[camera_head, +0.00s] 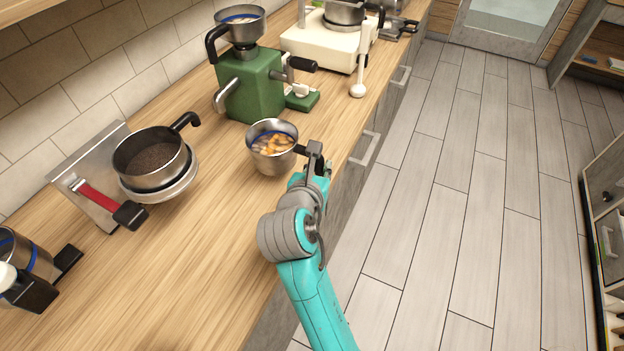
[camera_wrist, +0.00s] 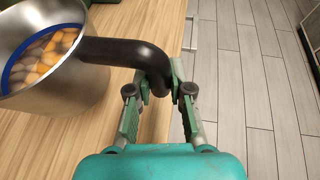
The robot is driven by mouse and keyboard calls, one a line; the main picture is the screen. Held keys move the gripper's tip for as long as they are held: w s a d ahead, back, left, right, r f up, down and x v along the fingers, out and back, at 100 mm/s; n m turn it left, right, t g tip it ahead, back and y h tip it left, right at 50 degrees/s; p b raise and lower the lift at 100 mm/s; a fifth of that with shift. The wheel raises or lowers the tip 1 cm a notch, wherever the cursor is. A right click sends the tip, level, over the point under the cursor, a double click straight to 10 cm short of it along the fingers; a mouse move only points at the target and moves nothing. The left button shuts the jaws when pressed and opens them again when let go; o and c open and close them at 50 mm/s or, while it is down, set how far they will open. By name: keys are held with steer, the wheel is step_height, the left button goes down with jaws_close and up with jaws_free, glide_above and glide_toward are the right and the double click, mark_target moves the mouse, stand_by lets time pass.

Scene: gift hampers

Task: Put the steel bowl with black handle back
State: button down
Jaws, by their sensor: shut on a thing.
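A steel bowl with a black handle (camera_head: 272,160) holds orange and pale pieces with a blue ring inside the rim. It is over the wooden counter, near the front edge, and looks upright. I cannot tell whether its base touches the counter. My gripper (camera_head: 316,160) is at the right of the bowl, shut on its handle. In the wrist view the bowl (camera_wrist: 75,92) is at the left, and its curved black handle (camera_wrist: 115,52) runs to between the fingers of my gripper (camera_wrist: 160,88).
A green machine (camera_head: 250,85) with a steel bowl on top (camera_head: 240,27) stands behind. A second dark-filled pan (camera_head: 152,160) sits on a scale-like device at left. Another steel container (camera_head: 28,262) is at lower left. The wooden counter (camera_head: 195,260) is clear in front.

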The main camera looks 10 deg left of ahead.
steer(key=shift+f, duration=2.9)
steer(key=c, duration=1.1)
jaws_free()
steer(key=shift+f, duration=0.15)
steer(key=shift+o, duration=0.2)
steer(key=shift+s+a+r, duration=0.1)
steer(key=shift+s+r, duration=0.15)
steer(key=shift+s, duration=0.05)
steer(key=v, duration=1.1)
steer(key=shift+s, duration=0.25)
